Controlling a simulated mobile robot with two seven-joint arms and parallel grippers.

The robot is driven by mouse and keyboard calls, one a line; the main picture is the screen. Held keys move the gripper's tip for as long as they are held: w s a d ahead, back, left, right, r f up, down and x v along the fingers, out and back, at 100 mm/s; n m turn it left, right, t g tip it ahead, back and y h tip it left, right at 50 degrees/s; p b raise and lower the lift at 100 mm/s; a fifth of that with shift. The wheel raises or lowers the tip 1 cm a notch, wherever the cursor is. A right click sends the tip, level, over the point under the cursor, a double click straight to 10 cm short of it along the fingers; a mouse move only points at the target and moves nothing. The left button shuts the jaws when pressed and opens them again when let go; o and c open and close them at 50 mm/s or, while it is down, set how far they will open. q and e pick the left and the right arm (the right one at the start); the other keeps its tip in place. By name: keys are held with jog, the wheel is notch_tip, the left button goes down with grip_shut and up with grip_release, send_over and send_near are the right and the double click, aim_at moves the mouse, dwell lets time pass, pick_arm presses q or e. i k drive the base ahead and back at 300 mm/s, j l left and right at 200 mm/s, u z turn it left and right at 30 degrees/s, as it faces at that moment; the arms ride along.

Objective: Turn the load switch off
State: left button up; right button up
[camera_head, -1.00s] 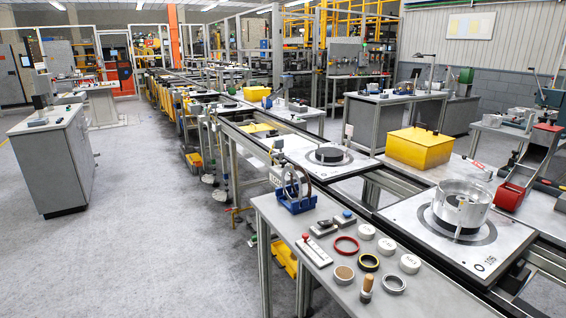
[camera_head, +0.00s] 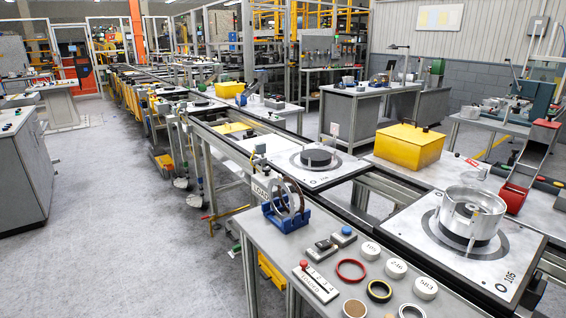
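Several small controls sit on the grey bench at the lower middle. One is a pale plate with a red-knobbed lever (camera_head: 316,283) and lettering too small to read. Behind it is a small dark block with a switch-like top (camera_head: 322,246). Beside that is a small grey box with a blue button (camera_head: 344,236). I cannot tell which of these is the load switch, or its setting. Neither of my grippers is in view.
The bench (camera_head: 245,222) also holds a blue stand with a metal ring (camera_head: 287,212), a red ring (camera_head: 351,270) and white lettered caps (camera_head: 398,268). Behind it runs a pallet line with a metal drum (camera_head: 472,215) and yellow box (camera_head: 409,147). Open floor (camera_head: 110,240) lies left.

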aim_at(267, 170)
jog(key=i+j+z, duration=0.45)
jog(key=i+j, duration=0.25)
jog(key=j, duration=0.1)
